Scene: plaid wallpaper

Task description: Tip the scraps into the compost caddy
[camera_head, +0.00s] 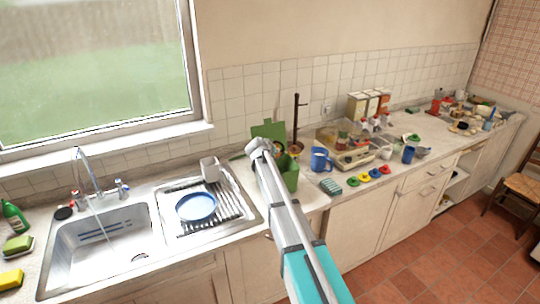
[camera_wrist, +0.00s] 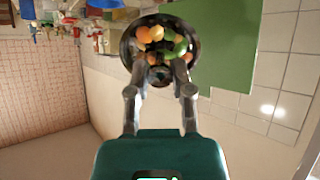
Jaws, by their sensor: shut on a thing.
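The bowl's mouth faces the wrist camera. Scraps (camera_wrist: 154,34) lie in it: orange, green and dark pieces. In the head view my gripper (camera_head: 262,149) is over the counter, just above and beside an open green caddy (camera_head: 291,176). My arm hides part of the caddy, and its inside is hard to see. The bowl is not clear in the head view.
A green board (camera_head: 270,130) stands against the tiles behind, beside a dark upright pole (camera_head: 297,120). A blue mug (camera_head: 320,160) is right of the caddy. The drainer with a blue plate (camera_head: 196,206) and the sink (camera_head: 105,245) are left. Cluttered counter extends right.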

